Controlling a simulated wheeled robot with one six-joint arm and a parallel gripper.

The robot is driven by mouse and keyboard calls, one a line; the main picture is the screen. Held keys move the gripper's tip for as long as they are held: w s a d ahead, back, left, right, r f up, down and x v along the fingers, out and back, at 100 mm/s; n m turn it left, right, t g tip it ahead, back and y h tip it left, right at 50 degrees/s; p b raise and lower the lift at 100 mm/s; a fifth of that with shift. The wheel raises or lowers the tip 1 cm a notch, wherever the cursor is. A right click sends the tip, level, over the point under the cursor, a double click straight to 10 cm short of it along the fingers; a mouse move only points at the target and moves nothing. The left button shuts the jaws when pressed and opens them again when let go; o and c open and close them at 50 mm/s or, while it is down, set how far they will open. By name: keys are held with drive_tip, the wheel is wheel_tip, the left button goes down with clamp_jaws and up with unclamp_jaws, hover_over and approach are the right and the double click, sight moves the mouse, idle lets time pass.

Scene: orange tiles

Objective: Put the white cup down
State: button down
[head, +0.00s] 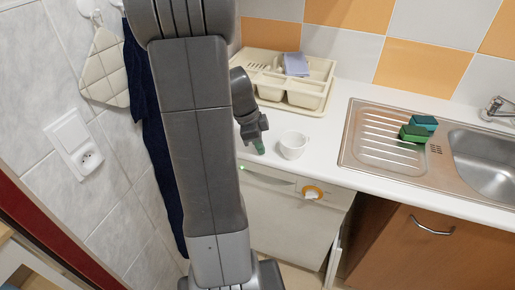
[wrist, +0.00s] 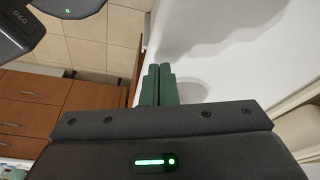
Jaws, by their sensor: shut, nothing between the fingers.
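The white cup (head: 293,146) stands upright on the white counter (head: 325,143), close to its front edge, in the head view. My gripper (head: 259,149) is just left of the cup, pointing down, with a small gap between them. In the wrist view the green fingers of my gripper (wrist: 158,84) are together, with nothing between them.
A cream dish rack (head: 322,86) with a bluish cloth (head: 296,64) stands behind the cup. A metal sink (head: 378,164) with green sponges (head: 413,133) is to the right. The counter between cup and sink is clear. A dishwasher (head: 285,215) is below.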

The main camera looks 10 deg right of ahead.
drive_tip(key=v, duration=0.9)
drive_tip(key=shift+r, duration=0.45)
drive_tip(key=shift+d+f, duration=0.1)
drive_tip(key=shift+f, duration=0.05)
